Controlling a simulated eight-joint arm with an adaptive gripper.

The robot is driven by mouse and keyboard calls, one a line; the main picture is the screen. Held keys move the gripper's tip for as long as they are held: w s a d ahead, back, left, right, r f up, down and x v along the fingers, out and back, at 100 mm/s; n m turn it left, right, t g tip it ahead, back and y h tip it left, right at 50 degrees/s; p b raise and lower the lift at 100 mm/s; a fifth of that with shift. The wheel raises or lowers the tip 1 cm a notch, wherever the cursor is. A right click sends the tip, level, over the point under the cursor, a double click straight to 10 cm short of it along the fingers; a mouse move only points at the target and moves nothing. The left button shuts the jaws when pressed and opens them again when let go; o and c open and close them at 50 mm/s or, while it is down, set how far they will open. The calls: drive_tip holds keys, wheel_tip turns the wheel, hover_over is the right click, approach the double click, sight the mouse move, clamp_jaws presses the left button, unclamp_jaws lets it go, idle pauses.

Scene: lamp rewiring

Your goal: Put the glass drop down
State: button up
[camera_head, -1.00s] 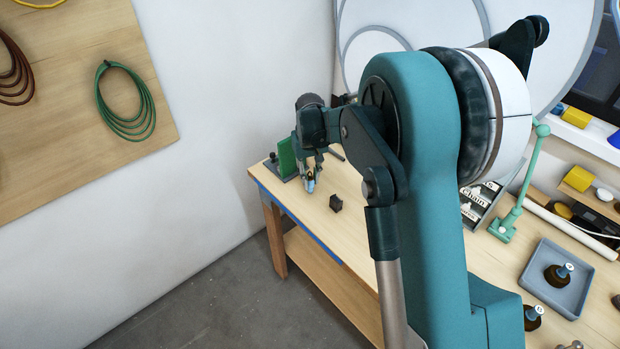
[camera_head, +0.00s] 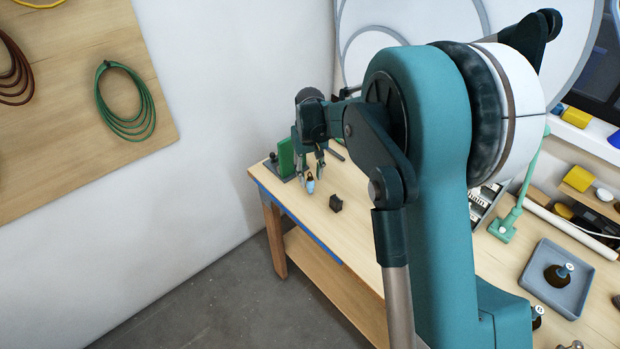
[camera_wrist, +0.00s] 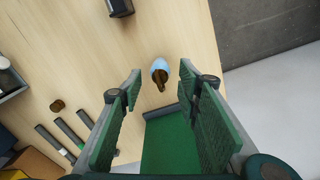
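The glass drop (camera_head: 310,187) is small and pale blue with a brown-amber top. It stands on the wooden bench near its front left corner, and in the wrist view it shows (camera_wrist: 159,66) just beyond my fingertips. My gripper (camera_head: 310,173) is above it with the fingers spread. In the wrist view the two green-padded fingers of my gripper (camera_wrist: 161,82) are wide apart, with a clear gap on both sides of the drop. The drop appears free of both fingers.
A green upright block (camera_head: 287,157) on a dark base stands just left of the drop. A small black block (camera_head: 336,203) sits to its right. The bench's front edge is close by. A grey tray (camera_head: 534,283) with a dark item lies far right.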

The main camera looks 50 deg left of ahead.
sight(311, 178)
wheel_tip(311, 178, up, 10)
drive_tip(key=shift+r, duration=0.1)
idle(0.4)
idle(0.5)
drive_tip(key=shift+d, duration=0.1)
idle(0.4)
